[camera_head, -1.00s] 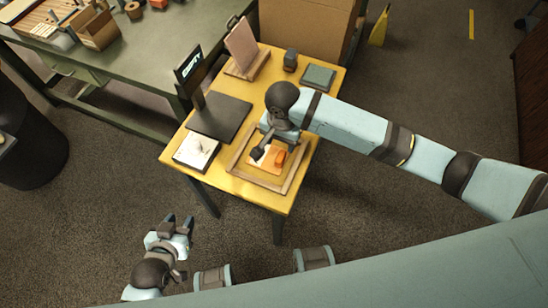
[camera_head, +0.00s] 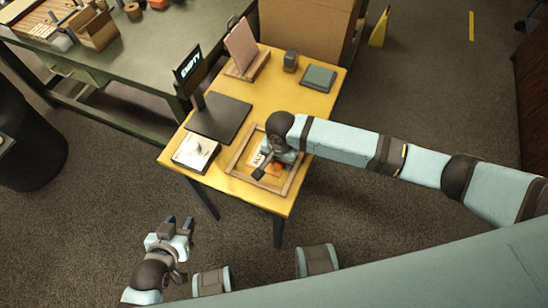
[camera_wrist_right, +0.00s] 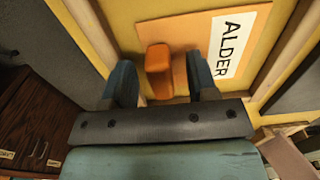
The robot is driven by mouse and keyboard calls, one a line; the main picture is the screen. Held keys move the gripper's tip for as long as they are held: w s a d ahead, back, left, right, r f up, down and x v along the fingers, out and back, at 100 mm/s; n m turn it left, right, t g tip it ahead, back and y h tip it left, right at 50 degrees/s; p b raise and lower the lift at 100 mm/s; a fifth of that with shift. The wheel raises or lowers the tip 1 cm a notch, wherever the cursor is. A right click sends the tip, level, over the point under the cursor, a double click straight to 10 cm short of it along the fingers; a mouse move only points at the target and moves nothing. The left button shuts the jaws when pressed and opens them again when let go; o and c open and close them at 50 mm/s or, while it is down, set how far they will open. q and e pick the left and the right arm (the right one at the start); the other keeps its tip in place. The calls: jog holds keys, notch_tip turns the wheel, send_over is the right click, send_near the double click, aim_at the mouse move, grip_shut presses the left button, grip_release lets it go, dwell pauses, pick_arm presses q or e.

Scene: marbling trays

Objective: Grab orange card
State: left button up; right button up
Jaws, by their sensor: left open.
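The orange card (camera_wrist_right: 190,36) lies flat in a wooden-framed tray (camera_head: 233,165) on the yellow table. It has a white panel reading "ALDER" (camera_wrist_right: 232,45) and a raised orange block (camera_wrist_right: 158,68) on it. My right gripper (camera_wrist_right: 160,82) is open over the card. Its fingers stand on either side of the orange block, with a gap on each side. In the head view my right gripper and wrist hide much of the card (camera_head: 273,171). My left gripper (camera_head: 180,222) is open and empty, off the near side of the table.
Left of the tray lies a white lettered card or box (camera_head: 194,153), with a dark plate (camera_head: 220,119) and upright sign (camera_head: 188,66) behind it. A pinkish board on a stand (camera_head: 241,46), a small dark block (camera_head: 290,61) and a grey-green box (camera_head: 319,78) stand at the back.

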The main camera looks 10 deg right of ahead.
grip_shut()
jog(key=shift+r, duration=0.15)
